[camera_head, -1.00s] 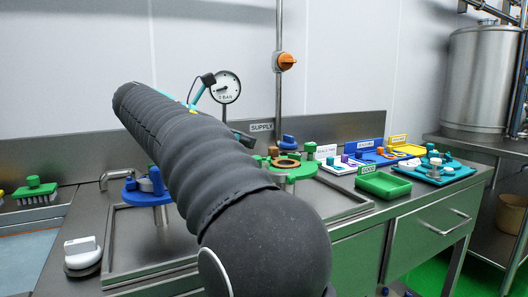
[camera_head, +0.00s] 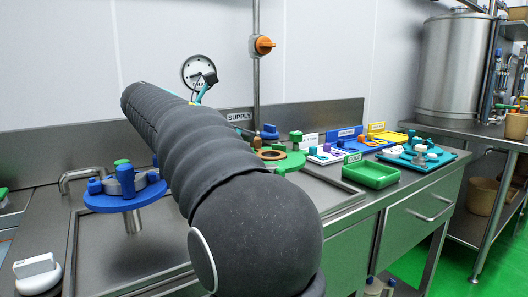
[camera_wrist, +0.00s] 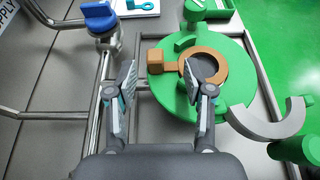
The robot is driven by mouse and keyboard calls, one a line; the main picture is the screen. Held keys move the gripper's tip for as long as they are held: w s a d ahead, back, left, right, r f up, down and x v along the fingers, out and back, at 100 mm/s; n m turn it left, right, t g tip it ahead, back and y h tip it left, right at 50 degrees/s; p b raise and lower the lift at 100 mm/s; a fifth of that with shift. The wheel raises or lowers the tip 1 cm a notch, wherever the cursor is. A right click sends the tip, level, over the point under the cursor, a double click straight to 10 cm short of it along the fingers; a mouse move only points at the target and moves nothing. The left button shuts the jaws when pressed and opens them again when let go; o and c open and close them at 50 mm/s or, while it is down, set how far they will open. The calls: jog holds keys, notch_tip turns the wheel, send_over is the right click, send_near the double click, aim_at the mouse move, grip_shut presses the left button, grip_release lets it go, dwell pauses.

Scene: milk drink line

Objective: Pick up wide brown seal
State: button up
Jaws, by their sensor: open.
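The wide brown seal (camera_wrist: 221,69) is a brown ring with a square tab at its left. It lies on the round green plate (camera_wrist: 162,93) in the wrist view. It also shows in the head view (camera_head: 272,155), partly hidden behind my arm. My gripper (camera_wrist: 164,90) is open and empty. Its right finger overlaps the ring's opening in the picture, and its left finger is left of the tab and plate. I cannot tell how high the fingers are above the seal.
A blue-handled valve (camera_wrist: 98,14) stands at the upper left of the wrist view. A grey curved part (camera_wrist: 268,128) lies at the plate's right edge. In the head view, a blue round stand (camera_head: 112,201) is to the left, and a green tray (camera_head: 371,175) is to the right.

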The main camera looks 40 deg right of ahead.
jog(key=shift+w+b+x, duration=0.15)
jog(key=shift+x, duration=1.15)
jog(key=shift+w+b+x, duration=0.15)
jog(key=shift+x, duration=1.15)
jog(key=shift+f, duration=0.1)
jog(key=c, duration=1)
